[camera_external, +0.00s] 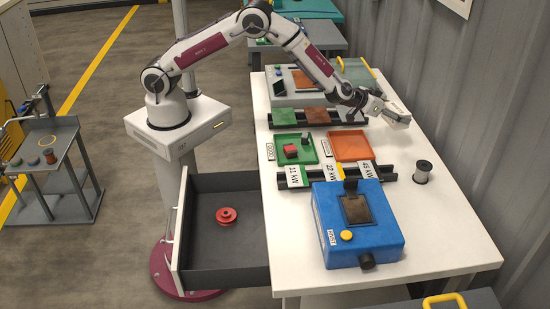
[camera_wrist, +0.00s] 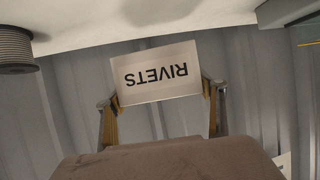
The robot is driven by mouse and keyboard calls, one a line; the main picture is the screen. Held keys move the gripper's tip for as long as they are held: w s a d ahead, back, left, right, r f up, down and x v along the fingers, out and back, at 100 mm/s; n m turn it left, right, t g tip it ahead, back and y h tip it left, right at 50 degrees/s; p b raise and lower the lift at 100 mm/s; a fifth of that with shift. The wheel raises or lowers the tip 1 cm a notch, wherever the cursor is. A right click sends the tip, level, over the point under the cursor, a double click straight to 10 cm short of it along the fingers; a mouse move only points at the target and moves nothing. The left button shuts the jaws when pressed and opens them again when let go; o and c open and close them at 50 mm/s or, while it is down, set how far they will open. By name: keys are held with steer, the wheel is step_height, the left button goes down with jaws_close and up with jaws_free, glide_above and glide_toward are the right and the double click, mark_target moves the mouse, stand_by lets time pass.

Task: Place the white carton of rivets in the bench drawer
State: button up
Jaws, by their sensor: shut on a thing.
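The white carton of rivets (camera_wrist: 155,72) is between the two fingers of my gripper (camera_wrist: 160,98) in the wrist view, its RIVETS label upside down there. In the external view my gripper (camera_external: 381,104) holds the carton (camera_external: 397,112) above the right side of the white bench, near the grey wall. My gripper is shut on the carton. The bench drawer (camera_external: 225,268) is pulled open at the left of the bench, with a red round part (camera_external: 226,216) lying inside it.
A blue box (camera_external: 385,238) with a yellow button stands at the bench front. A wire spool (camera_external: 422,172) stands at the right. A green tray (camera_external: 283,158) and an orange tray (camera_external: 351,146) lie mid-bench between black rails. The drawer floor around the red part is bare.

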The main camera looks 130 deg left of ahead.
steer(key=s+d+r+m+t+h, duration=0.1)
steer(key=d+r+m+t+h, duration=0.1)
steer(key=d, duration=1.4)
steer(key=s+d+r+m+t+h, duration=0.2)
steer(key=d+r+m+h, duration=0.3)
steer(key=d, duration=1.2)
steer(key=s+d+r+m+t+h, duration=0.1)
steer(key=s+d+r+m+h, duration=0.1)
steer(key=d, duration=1.4)
steer(key=shift+s+d+r+m+t+h, duration=0.35)
steer(key=shift+r+m+h, duration=0.45)
steer(key=shift+m, duration=0.4)
steer(key=shift+w+a+f, duration=0.1)
steer(key=a+f+n+g+y, duration=0.1)
steer(key=a+f+n+y, duration=0.1)
steer(key=a, duration=1.4)
steer(key=a+f+n+g+y, duration=0.1)
steer(key=a+f+n+y, duration=0.2)
steer(key=a, duration=1.2)
steer(key=a+f+n+g+y, duration=0.1)
steer(key=a+f+n+y, duration=0.2)
steer(key=a, duration=1.3)
steer(key=shift+w+a+f+n+g+y, duration=0.25)
steer(key=shift+a+n+g+y, duration=0.15)
steer(key=shift+n, duration=0.1)
